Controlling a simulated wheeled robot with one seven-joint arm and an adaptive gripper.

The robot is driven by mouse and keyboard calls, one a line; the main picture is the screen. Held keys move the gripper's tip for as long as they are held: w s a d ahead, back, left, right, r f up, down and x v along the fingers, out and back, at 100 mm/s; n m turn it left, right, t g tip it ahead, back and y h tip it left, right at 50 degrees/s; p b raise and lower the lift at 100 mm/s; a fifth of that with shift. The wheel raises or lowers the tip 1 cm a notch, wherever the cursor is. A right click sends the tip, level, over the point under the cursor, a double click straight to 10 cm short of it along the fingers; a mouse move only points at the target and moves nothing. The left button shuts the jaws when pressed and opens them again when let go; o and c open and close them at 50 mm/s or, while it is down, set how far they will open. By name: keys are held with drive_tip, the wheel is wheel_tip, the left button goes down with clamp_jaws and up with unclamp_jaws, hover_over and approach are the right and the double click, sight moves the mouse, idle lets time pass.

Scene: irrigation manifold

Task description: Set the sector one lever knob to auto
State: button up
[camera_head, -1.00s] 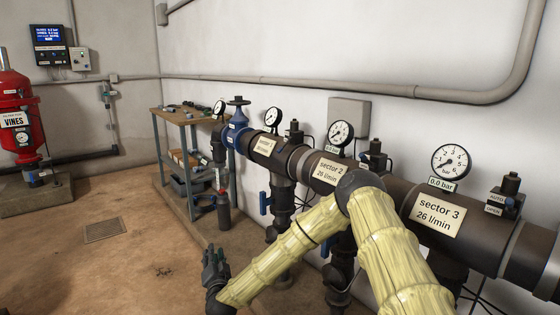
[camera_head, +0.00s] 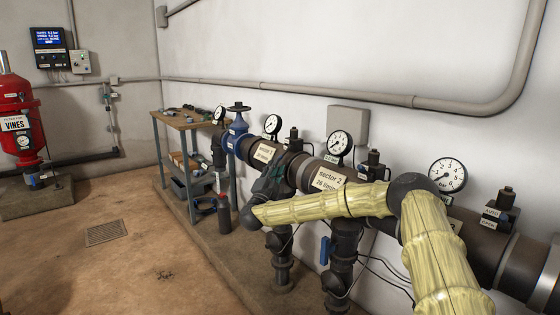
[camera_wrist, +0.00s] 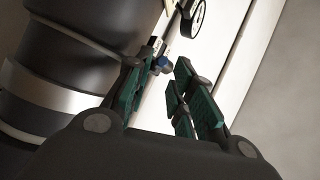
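The sector one plate (camera_head: 264,152) is on the dark manifold pipe in the head view. A small black valve head (camera_head: 293,138) stands on the pipe just right of it. Its lever knob and auto marking are too small or hidden to make out. My gripper (camera_head: 286,172) is in front of the pipe, below that valve head. In the wrist view my gripper (camera_wrist: 167,68) is open, with green pads apart and nothing held. A small fitting with a blue part (camera_wrist: 161,63) shows beyond the fingertips; I cannot tell if it is the knob.
The pipe (camera_wrist: 60,70) with a silver band fills the wrist view's left side. A gauge (camera_wrist: 194,18) is beyond the fingers. The sector 2 plate (camera_head: 331,180), a second valve head (camera_head: 374,162) and a blue handle (camera_head: 325,250) are close to my arm. A bench (camera_head: 185,122) stands behind.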

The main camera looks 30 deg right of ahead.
sight(283, 154)
drive_tip(key=shift+x, duration=2.8)
drive_tip(key=shift+a, duration=0.1)
clamp_jaws()
